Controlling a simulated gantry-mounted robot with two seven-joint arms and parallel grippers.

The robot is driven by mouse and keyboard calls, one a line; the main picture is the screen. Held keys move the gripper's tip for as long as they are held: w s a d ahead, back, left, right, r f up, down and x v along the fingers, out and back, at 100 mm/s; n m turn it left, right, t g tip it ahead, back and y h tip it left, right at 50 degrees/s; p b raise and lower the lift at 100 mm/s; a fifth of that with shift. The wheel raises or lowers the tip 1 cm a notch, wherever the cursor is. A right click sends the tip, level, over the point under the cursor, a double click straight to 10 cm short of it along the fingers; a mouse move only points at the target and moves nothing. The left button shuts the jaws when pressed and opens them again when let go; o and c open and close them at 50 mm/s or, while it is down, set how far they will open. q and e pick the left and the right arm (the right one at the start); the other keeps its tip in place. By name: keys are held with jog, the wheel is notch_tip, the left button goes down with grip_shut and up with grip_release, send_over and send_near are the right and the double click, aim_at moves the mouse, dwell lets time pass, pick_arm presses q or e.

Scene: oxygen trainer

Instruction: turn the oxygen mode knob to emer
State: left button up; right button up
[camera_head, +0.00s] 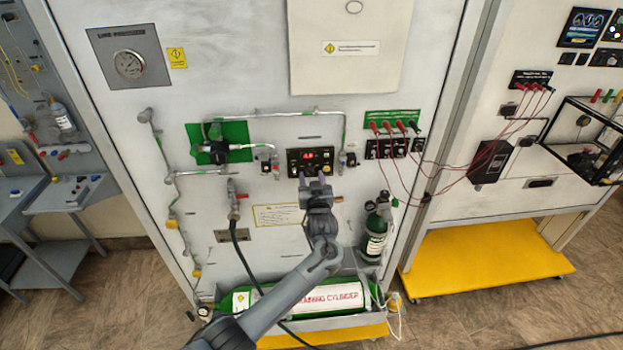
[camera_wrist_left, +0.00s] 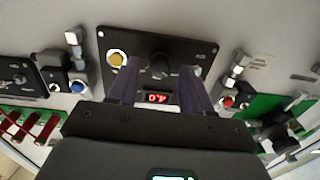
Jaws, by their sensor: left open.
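A black control panel (camera_head: 297,157) with a lit red display (camera_head: 317,155) sits on the white wall of the trainer. In the left wrist view the panel (camera_wrist_left: 190,46) carries a black knob (camera_wrist_left: 159,64) in its middle and a yellow knob (camera_wrist_left: 117,59) to one side. No labels are legible, so I cannot read the knob's setting. My left gripper (camera_head: 313,178) is at the panel's lower edge in the head view. Its open fingers (camera_wrist_left: 160,74) lie on either side of the black knob and the display in the wrist view. Contact with the knob cannot be told.
Pipes and a green-backed valve (camera_head: 218,150) are left of the panel. Red plugs and cables (camera_head: 393,127) are to its right. A green cylinder (camera_head: 376,240) stands below right, and another cylinder (camera_head: 335,298) lies on the lower shelf.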

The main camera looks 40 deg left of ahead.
pick_arm(q)
jog(key=shift+w+a, duration=0.15)
grip_shut()
dwell(0.4)
